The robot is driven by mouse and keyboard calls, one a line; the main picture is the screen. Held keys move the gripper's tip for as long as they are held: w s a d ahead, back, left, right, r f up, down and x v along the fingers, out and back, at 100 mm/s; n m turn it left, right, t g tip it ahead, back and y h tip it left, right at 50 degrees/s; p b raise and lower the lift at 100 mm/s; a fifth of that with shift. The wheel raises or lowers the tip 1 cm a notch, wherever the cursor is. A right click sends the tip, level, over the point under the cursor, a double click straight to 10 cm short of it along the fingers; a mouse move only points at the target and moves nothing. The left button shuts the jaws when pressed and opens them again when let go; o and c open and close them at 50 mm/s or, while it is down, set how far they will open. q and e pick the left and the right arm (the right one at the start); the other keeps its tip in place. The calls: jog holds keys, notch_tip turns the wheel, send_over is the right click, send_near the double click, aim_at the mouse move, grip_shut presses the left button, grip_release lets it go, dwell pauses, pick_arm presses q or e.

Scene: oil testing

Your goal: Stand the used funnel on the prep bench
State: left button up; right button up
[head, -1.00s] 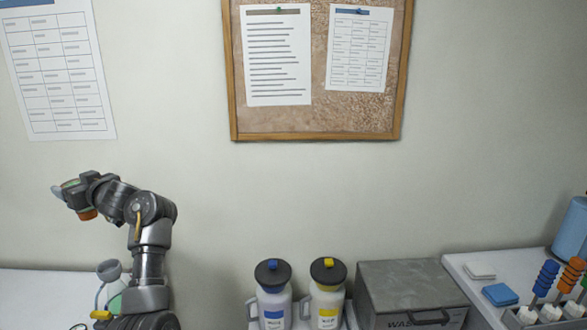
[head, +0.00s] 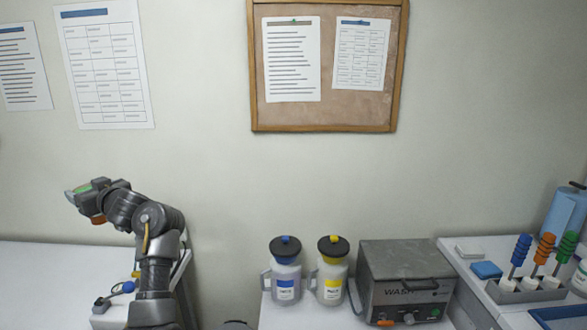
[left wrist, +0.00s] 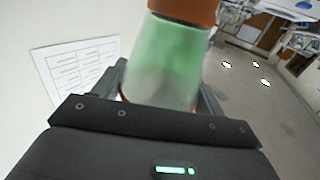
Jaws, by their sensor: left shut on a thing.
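My left gripper (head: 84,198) is raised at the left, above a white bench (head: 45,270). It is shut on a pale green, see-through thing with an orange-brown end, which looks like the funnel (left wrist: 165,65). In the left wrist view it fills the space between the fingers, with the orange-brown end at the top edge. In the head view it is small and partly hidden by the gripper. No label shows which bench is the prep bench. My right gripper is not in view.
A small blue-topped item (head: 128,286) sits near the left bench's right edge. A blue-labelled jug (head: 286,283), a yellow-labelled jug (head: 331,283) and a grey wash unit (head: 405,280) stand in the middle. The right bench (head: 510,310) holds a rack (head: 525,292) of coloured-handled tools.

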pick_arm(q)
jog(key=s+d+f+m+t+h+b, duration=0.3)
jog(key=d+f+t+h, duration=0.1)
jog(key=d+f, duration=0.4)
jog(key=s+d+f+m+t+h+b, duration=0.25)
jog(key=d+f, duration=0.45)
jog(key=f, duration=0.4)
jog(key=s+d+f+m+t+h+b, duration=0.2)
jog(key=s+d+f+m+h, duration=0.5)
jog(key=s+d, duration=0.7)
notch_tip(320, 180, down, 3)
jog(key=d+h+b, duration=0.1)
jog(key=h, duration=0.1)
jog(key=shift+s+t+h, duration=0.25)
jog(key=shift+t+h, duration=0.1)
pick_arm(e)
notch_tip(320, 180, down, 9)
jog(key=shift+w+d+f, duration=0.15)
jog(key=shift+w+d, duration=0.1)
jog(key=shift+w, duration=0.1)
